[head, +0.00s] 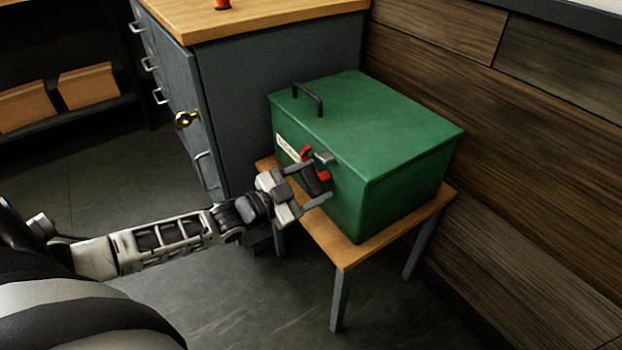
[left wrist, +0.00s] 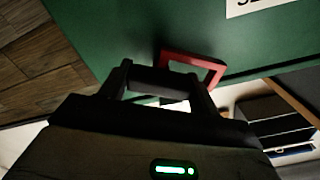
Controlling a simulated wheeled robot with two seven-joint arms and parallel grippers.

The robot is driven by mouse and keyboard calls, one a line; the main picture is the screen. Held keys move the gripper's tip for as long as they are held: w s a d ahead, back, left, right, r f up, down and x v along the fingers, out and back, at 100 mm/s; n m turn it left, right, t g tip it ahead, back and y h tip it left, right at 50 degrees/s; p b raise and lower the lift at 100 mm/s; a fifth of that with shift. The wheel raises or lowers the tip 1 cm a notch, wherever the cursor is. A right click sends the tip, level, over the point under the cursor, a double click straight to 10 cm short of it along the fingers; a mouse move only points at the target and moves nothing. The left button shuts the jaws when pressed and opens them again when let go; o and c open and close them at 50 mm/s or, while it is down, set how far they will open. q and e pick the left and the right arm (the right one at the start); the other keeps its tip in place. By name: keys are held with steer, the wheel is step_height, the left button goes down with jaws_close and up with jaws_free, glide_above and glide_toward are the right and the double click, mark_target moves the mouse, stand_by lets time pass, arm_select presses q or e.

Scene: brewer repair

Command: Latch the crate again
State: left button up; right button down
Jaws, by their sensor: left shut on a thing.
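A green crate (head: 380,130) with its lid down stands on a small wooden stool (head: 345,252). A dark handle (head: 310,97) is on the lid. On the crate's front are a white label (head: 288,148) and a red latch (head: 324,176) below a small grey catch (head: 323,158). My left gripper (head: 316,184) is at the crate front, its fingers around the latch area, shut on the red latch. The red latch loop (left wrist: 195,65) shows beyond the fingers in the left wrist view; whether it is hooked on the catch I cannot tell. My right gripper is not in view.
A grey cabinet (head: 260,90) with a wooden top and a brass knob (head: 186,119) stands left of and behind the crate. A wood-panelled wall (head: 520,130) is close on the right. Shelves with cardboard boxes (head: 86,86) are at far left. The floor in front is clear.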

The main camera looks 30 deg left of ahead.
arm_select(q)
steer(key=shift+r+m+p, duration=0.1)
steer(key=shift+m+p, duration=0.3)
steer(key=shift+m, duration=0.5)
steer(key=m+p, duration=0.1)
steer(key=m, duration=0.1)
steer(key=shift+m, duration=0.3)
steer(key=m, duration=0.2)
steer(key=shift+m, duration=2.6)
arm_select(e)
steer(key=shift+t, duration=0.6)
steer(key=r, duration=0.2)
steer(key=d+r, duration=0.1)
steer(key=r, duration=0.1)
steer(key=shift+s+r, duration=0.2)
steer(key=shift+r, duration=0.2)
arm_select(q)
steer(key=shift+m, duration=0.3)
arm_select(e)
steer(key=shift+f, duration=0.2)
arm_select(q)
steer(key=o, duration=1.4)
